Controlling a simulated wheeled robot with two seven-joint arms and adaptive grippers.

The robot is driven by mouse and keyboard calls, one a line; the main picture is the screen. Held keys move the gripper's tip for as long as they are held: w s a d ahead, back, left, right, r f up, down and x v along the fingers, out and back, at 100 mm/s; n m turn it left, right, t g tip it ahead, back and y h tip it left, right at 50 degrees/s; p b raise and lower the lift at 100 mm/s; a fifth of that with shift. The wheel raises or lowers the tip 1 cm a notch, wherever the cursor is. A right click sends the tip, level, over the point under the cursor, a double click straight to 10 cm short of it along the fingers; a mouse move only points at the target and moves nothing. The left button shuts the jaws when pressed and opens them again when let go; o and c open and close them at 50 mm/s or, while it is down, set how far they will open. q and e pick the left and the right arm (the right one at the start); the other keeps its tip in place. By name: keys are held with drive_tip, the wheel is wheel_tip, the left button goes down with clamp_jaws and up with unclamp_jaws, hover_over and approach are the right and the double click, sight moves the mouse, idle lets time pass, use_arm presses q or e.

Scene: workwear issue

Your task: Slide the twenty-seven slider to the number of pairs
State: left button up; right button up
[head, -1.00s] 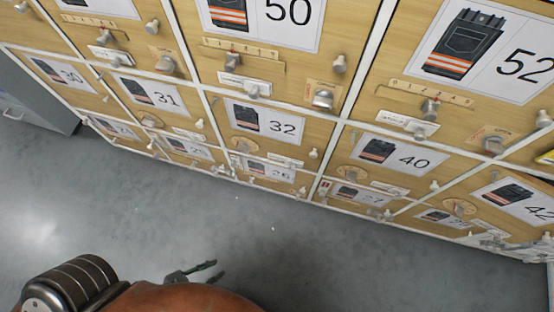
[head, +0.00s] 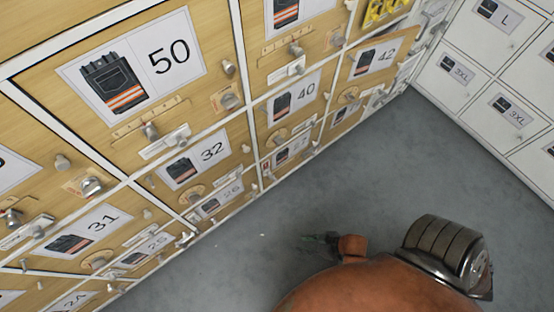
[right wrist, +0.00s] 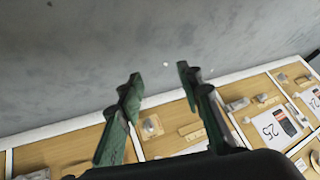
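The door below the 40 door carries a small picture label (head: 290,150) in the head view; its number is too small to read now, but the earlier head view reads it as 27. Its slider cannot be made out. My right gripper (head: 322,241) is over the floor, apart from the cabinet. In the right wrist view its two green fingers (right wrist: 158,78) are spread with nothing between them. Beyond them are a door labelled 25 (right wrist: 276,127) and a slider strip (right wrist: 191,130) on the neighbouring door. My left gripper is not in view.
The wooden cabinet has doors 50 (head: 135,70), 32 (head: 195,163), 40 (head: 295,98) and 42 (head: 375,58), with knobs sticking out. Yellow items (head: 383,11) show at the top. White lockers (head: 490,75) stand at right. The grey floor (head: 370,165) between is clear.

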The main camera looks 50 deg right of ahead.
drive_tip(key=w+d+r+g+h+p, duration=0.1)
drive_tip(key=w+d+p, duration=0.15)
drive_tip(key=w, duration=0.35)
drive_tip(key=w+d+r+p, duration=0.1)
drive_tip(key=w+d+r, duration=0.15)
drive_tip(key=w, duration=0.35)
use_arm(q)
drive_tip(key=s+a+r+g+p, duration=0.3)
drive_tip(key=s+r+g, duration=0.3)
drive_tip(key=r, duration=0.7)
use_arm(e)
drive_tip(key=m+g+h, duration=0.2)
drive_tip(key=m+h, duration=0.1)
drive_tip(key=m, duration=0.1)
approach(275, 180)
drive_tip(key=f, duration=0.1)
drive_tip(key=b+x, duration=0.5)
drive_tip(key=x, duration=0.2)
drive_tip(key=shift+d+f, duration=0.1)
drive_tip(key=shift+w+f, duration=0.2)
drive_tip(key=shift+f, duration=0.05)
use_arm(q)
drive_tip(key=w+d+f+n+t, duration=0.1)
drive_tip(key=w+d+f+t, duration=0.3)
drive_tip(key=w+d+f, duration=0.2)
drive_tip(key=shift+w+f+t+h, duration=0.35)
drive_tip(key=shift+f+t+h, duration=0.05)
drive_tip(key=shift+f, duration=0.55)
